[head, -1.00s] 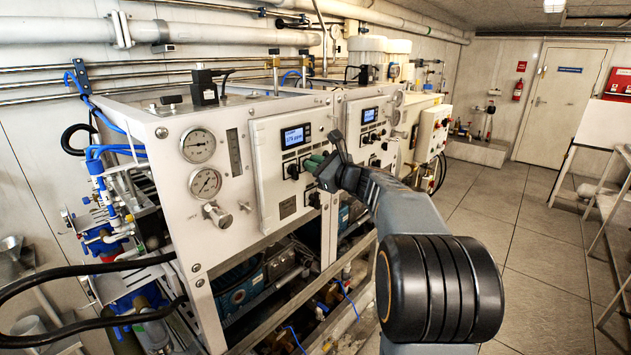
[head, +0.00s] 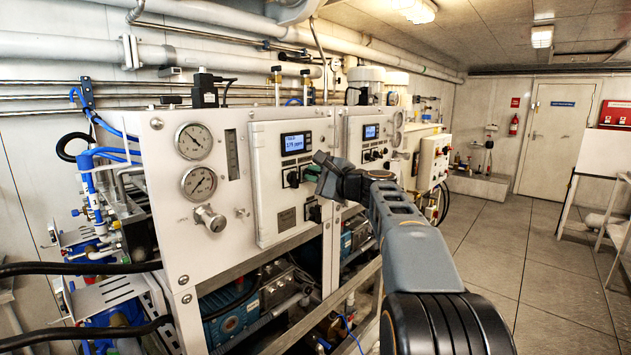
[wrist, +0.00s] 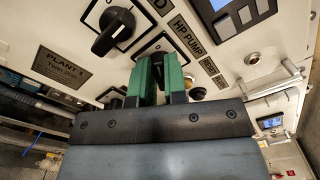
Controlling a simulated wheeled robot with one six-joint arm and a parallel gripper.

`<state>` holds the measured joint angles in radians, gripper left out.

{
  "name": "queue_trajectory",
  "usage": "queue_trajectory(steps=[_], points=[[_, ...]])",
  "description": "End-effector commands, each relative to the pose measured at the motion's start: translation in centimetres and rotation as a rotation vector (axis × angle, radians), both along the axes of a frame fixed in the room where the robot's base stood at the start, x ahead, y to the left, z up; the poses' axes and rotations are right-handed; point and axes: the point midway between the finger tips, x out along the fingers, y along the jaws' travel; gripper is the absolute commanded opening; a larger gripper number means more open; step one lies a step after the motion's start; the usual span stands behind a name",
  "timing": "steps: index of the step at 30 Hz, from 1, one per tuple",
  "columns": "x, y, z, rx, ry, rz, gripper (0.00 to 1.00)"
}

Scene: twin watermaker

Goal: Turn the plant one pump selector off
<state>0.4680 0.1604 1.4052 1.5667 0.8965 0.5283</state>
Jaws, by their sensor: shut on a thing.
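The plant one panel (head: 266,190) is a white door with a lit display in the head view. My gripper (head: 312,173) is at the panel's right side, below the display. In the wrist view my gripper's green fingers (wrist: 164,76) are shut on a black selector knob (wrist: 153,51), beside the "HP PUMP" label (wrist: 187,37). The fingers hide much of this knob, so its pointing direction cannot be told. The "PLANT 1" plate (wrist: 63,67) is to the left.
Another black selector (wrist: 114,30) is close to the left of the fingers in the wrist view. Two gauges (head: 194,141) and a valve knob (head: 211,219) stick out left of the door. Open floor (head: 505,260) lies to the right.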

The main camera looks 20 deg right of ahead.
Motion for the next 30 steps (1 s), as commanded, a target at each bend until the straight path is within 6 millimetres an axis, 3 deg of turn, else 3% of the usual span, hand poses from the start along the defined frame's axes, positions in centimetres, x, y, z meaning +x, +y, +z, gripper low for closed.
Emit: queue_trajectory(steps=[14,15,23,30], points=[[0.0,-0.03,0.02,-0.016,-0.007,-0.001,0.0],[0.0,-0.03,0.02,-0.016,-0.007,-0.001,0.14],[0.0,-0.03,0.01,-0.014,-0.006,-0.001,0.38],[-0.07,-0.05,-0.01,-0.013,-0.006,0.0,0.38]])
